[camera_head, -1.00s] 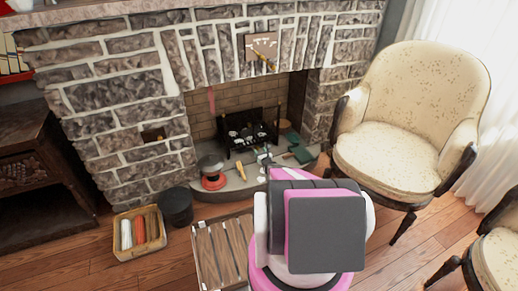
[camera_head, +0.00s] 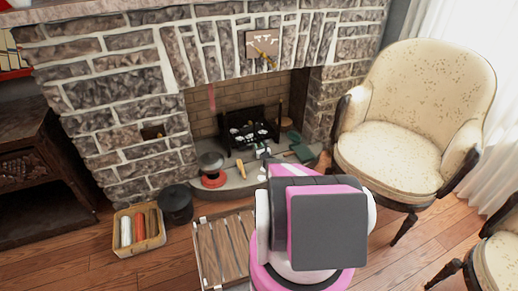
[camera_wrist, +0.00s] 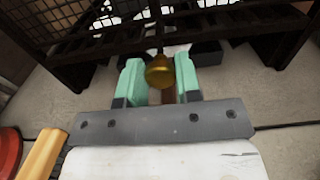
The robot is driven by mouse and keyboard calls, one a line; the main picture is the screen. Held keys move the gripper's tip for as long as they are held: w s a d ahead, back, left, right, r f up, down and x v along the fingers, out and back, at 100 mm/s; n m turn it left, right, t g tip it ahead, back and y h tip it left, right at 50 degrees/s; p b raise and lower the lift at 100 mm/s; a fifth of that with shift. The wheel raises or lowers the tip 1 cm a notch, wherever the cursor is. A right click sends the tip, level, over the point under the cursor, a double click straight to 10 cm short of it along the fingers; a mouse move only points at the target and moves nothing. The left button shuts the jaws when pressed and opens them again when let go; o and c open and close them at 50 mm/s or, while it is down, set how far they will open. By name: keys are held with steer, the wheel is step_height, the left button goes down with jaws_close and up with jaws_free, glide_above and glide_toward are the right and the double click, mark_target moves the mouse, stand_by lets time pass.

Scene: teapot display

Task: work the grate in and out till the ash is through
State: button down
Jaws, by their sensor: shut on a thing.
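The black grate (camera_head: 250,112) stands in the fireplace opening, with pale lumps (camera_head: 262,130) on it. In the wrist view its dark bars (camera_wrist: 95,45) cross the top, with white bits showing among them. A brass knob (camera_wrist: 159,72) on a thin rod runs from under the bars towards me. My gripper (camera_wrist: 159,82) has its green fingers either side of the knob and is shut on it. In the head view my gripper (camera_head: 263,153) is small at the front of the grate. Ash beneath the bars cannot be made out clearly.
A red-based round pot (camera_head: 212,168) and a yellow handle (camera_head: 241,169) lie on the hearth left of my gripper; green items (camera_head: 302,150) lie to the right. A black bucket (camera_head: 176,204), a basket (camera_head: 139,229) and a slatted table (camera_head: 222,248) stand in front. An armchair (camera_head: 405,120) is at right.

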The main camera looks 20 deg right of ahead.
steer(key=shift+w+a, duration=0.1)
steer(key=shift+w, duration=1.9)
steer(key=c, duration=0.8)
jaws_free()
steer(key=shift+s, duration=0.1)
steer(key=s, duration=1)
steer(key=shift+s+d, duration=0.3)
